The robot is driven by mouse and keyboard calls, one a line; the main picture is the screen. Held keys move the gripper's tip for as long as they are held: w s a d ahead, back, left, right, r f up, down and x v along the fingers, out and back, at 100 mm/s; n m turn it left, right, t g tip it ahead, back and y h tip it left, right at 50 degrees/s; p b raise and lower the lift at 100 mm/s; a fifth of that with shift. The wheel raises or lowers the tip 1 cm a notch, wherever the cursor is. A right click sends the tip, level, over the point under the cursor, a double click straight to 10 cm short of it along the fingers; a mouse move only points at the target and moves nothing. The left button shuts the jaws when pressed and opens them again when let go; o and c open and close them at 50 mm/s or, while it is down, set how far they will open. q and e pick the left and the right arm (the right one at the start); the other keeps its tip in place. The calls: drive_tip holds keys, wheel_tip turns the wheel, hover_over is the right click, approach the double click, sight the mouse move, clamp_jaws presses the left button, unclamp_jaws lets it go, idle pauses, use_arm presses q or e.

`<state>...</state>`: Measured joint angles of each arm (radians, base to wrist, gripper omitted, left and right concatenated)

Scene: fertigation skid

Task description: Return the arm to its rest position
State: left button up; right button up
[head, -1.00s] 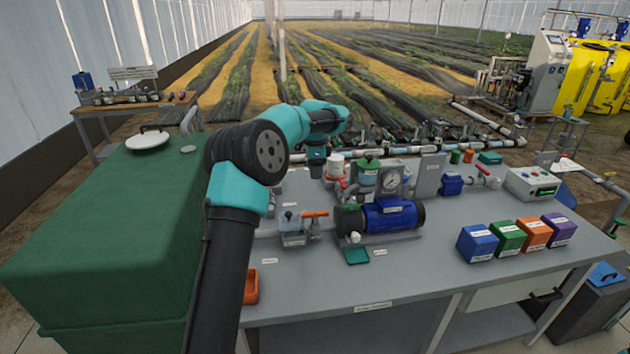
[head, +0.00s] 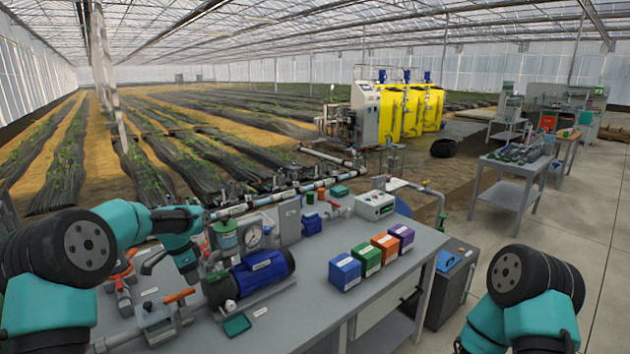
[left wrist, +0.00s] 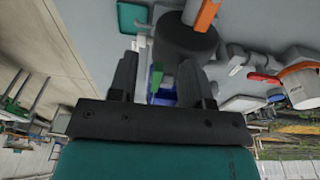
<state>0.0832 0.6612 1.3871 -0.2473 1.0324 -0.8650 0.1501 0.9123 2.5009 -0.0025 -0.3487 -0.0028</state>
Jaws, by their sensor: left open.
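My left arm comes in from the left in the head view. Its gripper (head: 191,275) points down over the bench, left of the blue pump (head: 262,270). In the left wrist view the two dark fingers (left wrist: 158,82) stand apart, with nothing held between them. The dark pump end (left wrist: 185,38) shows beyond them, with an orange lever (left wrist: 208,14) beside it. I cannot tell the exact gap between gripper and pump. My right arm shows at the lower right of the head view; its gripper is out of the picture.
The grey bench (head: 300,318) carries a pressure gauge (head: 254,236), a green-topped filter (head: 225,238), orange-handled valve (head: 178,296), small teal tray (head: 237,325), and blue (head: 345,272), green (head: 366,260), orange (head: 385,247) and purple (head: 401,237) boxes. Open floor lies right of the bench.

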use_arm(q)
drive_tip(key=s+d+f+n+h, duration=0.1)
drive_tip(key=s+d+f, duration=0.3)
drive_tip(key=s+f, duration=0.1)
drive_tip(key=s+d+f+n+t, duration=0.1)
drive_tip(key=s+d+f, duration=0.3)
drive_tip(key=s+f, duration=0.2)
drive_tip(key=s+d+f+n+h, duration=0.1)
drive_tip(key=s+d+f, duration=0.3)
drive_tip(key=s, duration=0.3)
drive_tip(key=shift+d+f+h, duration=0.3)
drive_tip(key=shift+f, duration=0.35)
drive_tip(key=s+d+f+n, duration=0.3)
drive_tip(key=s+f+n, duration=0.6)
drive_tip(key=s+f, duration=0.5)
drive_tip(key=shift+s+f+g, duration=0.3)
drive_tip(key=shift+s+g, duration=0.1)
drive_tip(key=shift+s, duration=0.75)
